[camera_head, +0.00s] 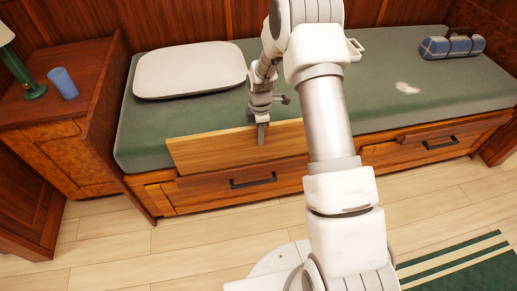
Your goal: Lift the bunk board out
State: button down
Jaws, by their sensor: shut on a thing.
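The bunk board (212,149) is a long, plain light-brown wooden plank. It stands on edge along the front of the green bunk mattress (190,115), a little tilted in the picture, its left end near the mattress's left front corner. My gripper (262,134) is shut on the board's upper edge. My arm crosses in front of the board's right part and hides where it ends. I cannot tell whether the board's lower edge touches the bunk frame.
A white pillow (190,70) lies on the mattress at left, a blue roll (452,46) at far right. Drawers with a black handle (253,181) are below. A cabinet at left bears a blue cup (63,83) and a green lamp (32,90). A striped rug (465,268) lies at lower right.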

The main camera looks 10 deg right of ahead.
jog(key=shift+r, duration=0.25)
